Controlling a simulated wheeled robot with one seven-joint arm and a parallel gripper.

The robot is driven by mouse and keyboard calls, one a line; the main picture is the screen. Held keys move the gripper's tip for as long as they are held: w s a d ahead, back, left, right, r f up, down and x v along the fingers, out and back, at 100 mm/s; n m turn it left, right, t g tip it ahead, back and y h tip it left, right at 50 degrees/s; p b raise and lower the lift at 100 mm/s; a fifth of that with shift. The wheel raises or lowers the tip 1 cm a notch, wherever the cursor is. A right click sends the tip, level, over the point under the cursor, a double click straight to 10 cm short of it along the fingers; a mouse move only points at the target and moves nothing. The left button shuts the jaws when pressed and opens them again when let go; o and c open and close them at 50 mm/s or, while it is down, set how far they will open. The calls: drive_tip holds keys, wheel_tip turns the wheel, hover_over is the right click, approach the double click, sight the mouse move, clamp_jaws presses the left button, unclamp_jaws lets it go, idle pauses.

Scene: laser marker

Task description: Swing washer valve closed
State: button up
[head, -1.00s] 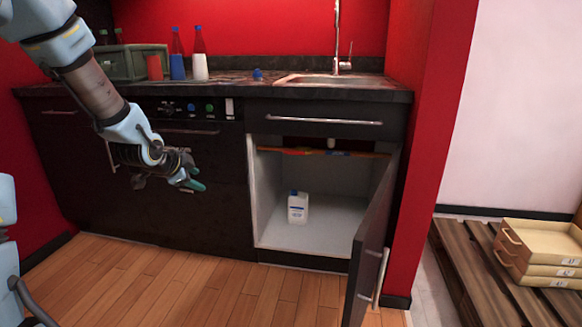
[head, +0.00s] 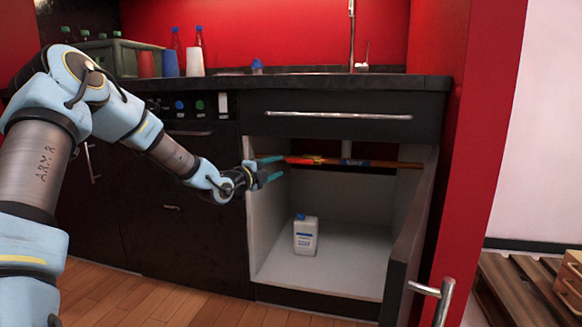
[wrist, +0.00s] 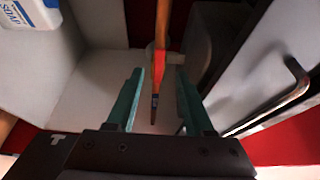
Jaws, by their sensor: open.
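A copper-brown pipe (head: 385,164) runs level across the upper part of the open cabinet under the sink. Red and yellow pieces (head: 305,160) sit along its left half; I cannot tell which is the washer valve's handle or how it is turned. My gripper (head: 274,169) is open at the cabinet's upper left opening, near the pipe's left end. In the wrist view the orange-red pipe (wrist: 160,50) with a dark end shows between the two teal fingers of my gripper (wrist: 159,72). I see no contact, and its depth relative to the fingertips is unclear.
A white jug (head: 305,237) with a blue cap stands on the cabinet floor. The cabinet door (head: 405,265) is swung open at the right. The left cabinet wall (head: 265,235) is close to my gripper.

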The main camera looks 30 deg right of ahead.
sight(292, 162)
drive_tip(key=b+x, duration=0.1)
drive_tip(key=x, duration=0.6)
drive_tip(key=shift+w+d, duration=0.1)
drive_tip(key=shift+d, duration=0.05)
drive_tip(key=shift+c, duration=0.3)
clamp_jaws()
drive_tip(key=shift+f, duration=0.1)
idle(0.8)
